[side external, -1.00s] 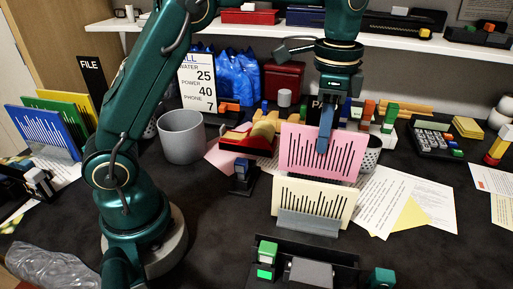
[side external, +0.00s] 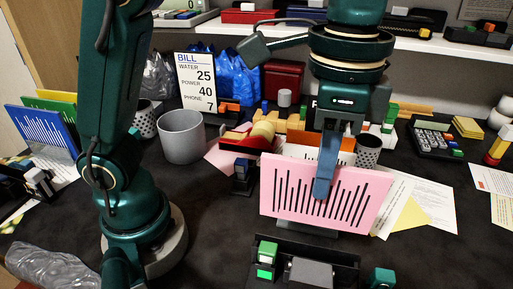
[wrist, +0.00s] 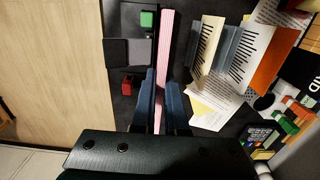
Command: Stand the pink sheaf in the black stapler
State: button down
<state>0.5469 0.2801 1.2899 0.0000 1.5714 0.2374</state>
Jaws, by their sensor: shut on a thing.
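The pink sheaf (side external: 345,200), a flat sheet with black bars, is upright in my gripper (side external: 322,190). The fingers are shut on it near its middle, and it hangs above the desk. In the wrist view the pink sheaf (wrist: 165,50) shows edge-on between the fingers (wrist: 160,85). What seems to be the black stapler (side external: 300,265) is at the front edge of the picture, with a grey block, a green block and a lit green patch. It is below and nearer than the sheaf, apart from it. It also shows in the wrist view (wrist: 128,52), left of the sheaf.
Cream sheaves (wrist: 208,42) stand in grey holders behind the pink one. A grey cup (side external: 181,137) and a small dark device (side external: 242,175) are to the left. Loose papers (side external: 425,195) lie right. A blue sheaf (side external: 45,132) stands far left.

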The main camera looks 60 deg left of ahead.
aim_at(314, 214)
jog(key=shift+s+f, duration=0.1)
dwell(0.3)
jog(key=shift+f, duration=2.7)
jog(key=shift+f, duration=0.4)
jog(key=shift+f, duration=0.7)
jog(key=shift+f, duration=0.2)
jog(key=shift+f, duration=0.3)
jog(key=shift+f, duration=0.15)
jog(key=shift+f, duration=0.65)
jog(key=shift+f, duration=0.2)
